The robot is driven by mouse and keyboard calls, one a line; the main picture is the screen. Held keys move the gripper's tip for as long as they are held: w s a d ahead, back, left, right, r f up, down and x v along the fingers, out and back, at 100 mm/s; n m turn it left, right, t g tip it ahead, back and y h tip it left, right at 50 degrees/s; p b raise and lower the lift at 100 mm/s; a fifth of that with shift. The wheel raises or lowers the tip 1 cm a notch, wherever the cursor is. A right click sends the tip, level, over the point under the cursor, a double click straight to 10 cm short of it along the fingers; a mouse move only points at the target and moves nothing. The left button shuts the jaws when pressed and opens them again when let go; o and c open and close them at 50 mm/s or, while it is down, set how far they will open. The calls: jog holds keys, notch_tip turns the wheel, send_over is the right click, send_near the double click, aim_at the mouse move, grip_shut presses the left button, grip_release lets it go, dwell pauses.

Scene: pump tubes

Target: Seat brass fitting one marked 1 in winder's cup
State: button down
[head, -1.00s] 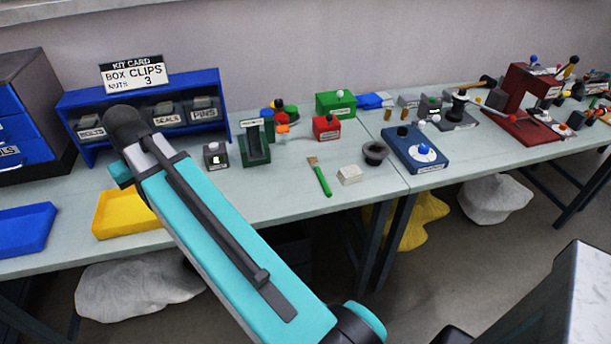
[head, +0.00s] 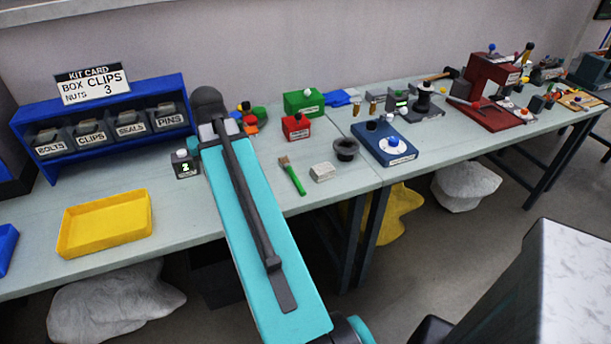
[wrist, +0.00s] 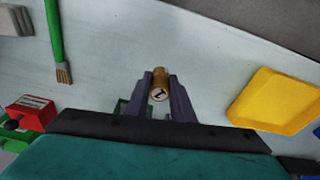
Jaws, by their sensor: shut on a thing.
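A brass fitting (wrist: 161,77) with a "1" on its pale end face is between the two fingers of my gripper (wrist: 164,98) in the wrist view. The gripper is shut on it and holds it above the bench. In the head view my own arm hides the gripper and the fitting. A black spool-like device (head: 423,104) on a grey base stands at the right of the bench. A blue block (head: 384,154) with a white disc and blue knob sits in front of it. I cannot read which one is the winder, and no cup is clear.
A yellow tray (head: 104,248), a blue bin rack (head: 103,150) and a grey display box (head: 184,164) stand left. A green brush (head: 293,177), pale block (head: 322,173), black cup-shaped piece (head: 346,149) and red box (head: 296,127) lie right of my arm. Bare bench separates them.

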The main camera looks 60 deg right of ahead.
jog(key=s+d+f+m+b, duration=0.1)
jog(key=s+d+m, duration=0.2)
jog(key=s+d, duration=0.6)
jog(key=s+d+f+m, duration=0.1)
jog(key=s+d+m, duration=0.2)
jog(key=s+d, duration=0.6)
jog(key=s, duration=0.8)
jog(key=shift+s+d+f+g+h+b, duration=0.25)
jog(key=shift+d+f+g+h+b, duration=0.05)
jog(key=shift+d+f+h+b, duration=0.1)
jog(key=shift+w+d+r, duration=0.1)
jog(key=w+d+p, duration=0.1)
jog(key=w+d, duration=0.1)
jog(key=w, duration=0.2)
jog(key=w+d+f+p, duration=0.1)
jog(key=w+d, duration=0.2)
jog(key=w, duration=0.1)
jog(key=w+d+p, duration=0.1)
jog(key=w+d, duration=0.2)
jog(key=w, duration=0.1)
jog(key=shift+d+f, duration=0.15)
jog(key=shift+f, duration=0.05)
jog(key=shift+w+d+p, duration=0.3)
jog(key=shift+w, duration=0.1)
jog(key=shift+w+d+f, duration=0.1)
jog(key=shift+f, duration=0.1)
jog(key=shift+f+p, duration=0.6)
jog(key=shift+f, duration=1.05)
